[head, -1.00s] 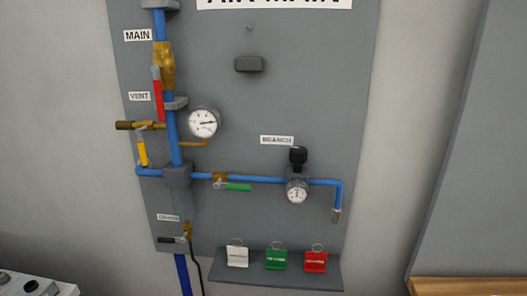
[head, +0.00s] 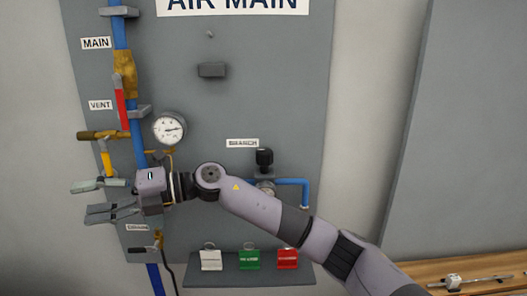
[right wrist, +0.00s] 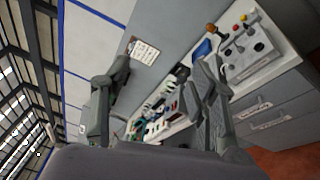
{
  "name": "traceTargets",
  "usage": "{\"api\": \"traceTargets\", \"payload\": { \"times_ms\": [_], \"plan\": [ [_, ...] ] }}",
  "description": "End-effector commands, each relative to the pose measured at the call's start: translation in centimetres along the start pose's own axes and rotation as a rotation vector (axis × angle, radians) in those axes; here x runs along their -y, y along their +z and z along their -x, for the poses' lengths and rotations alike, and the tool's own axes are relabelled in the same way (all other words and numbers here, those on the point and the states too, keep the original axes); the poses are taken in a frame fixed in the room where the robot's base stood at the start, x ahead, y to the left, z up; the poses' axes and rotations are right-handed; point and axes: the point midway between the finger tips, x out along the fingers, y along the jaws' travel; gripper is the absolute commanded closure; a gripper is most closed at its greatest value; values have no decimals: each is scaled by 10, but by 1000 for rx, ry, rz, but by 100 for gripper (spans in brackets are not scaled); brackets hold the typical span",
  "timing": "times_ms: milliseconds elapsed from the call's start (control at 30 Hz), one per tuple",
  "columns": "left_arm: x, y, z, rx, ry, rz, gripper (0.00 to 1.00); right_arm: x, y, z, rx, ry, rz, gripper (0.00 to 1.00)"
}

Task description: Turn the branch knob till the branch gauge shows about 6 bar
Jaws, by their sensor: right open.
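The black branch knob (head: 264,157) stands on top of the regulator under the BRANCH label (head: 242,143) in the head view. The branch gauge (head: 266,188) below it is mostly hidden behind my right arm, and its needle cannot be read. My right gripper (head: 92,199) is open and empty, left of the knob, in front of the lower left of the panel. Its two fingers also show apart in the right wrist view (right wrist: 160,105). My left gripper is not in view.
The grey panel (head: 290,70) carries the blue main pipe (head: 138,145), a large gauge (head: 169,128), a red lever (head: 121,108) and a yellow lever (head: 106,158). White, green and red tags (head: 249,260) hang at a lower shelf. A wooden bench (head: 420,270) is at right.

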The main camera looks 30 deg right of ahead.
Motion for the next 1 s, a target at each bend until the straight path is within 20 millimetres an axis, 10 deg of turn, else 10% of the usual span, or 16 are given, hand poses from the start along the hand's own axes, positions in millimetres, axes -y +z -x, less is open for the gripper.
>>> {"api": "traceTargets", "payload": {
  "times_ms": [267,633,800,1000],
  "plan": [
    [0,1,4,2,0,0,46,-29,38,99,-220,-638,334,46],
    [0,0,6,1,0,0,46,-131,77,331,-65,-1412,248,46],
    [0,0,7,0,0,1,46,-154,70,373,-13,-1521,178,46],
    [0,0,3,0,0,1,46,-139,69,376,-13,-1532,168,46]
  ]
}}
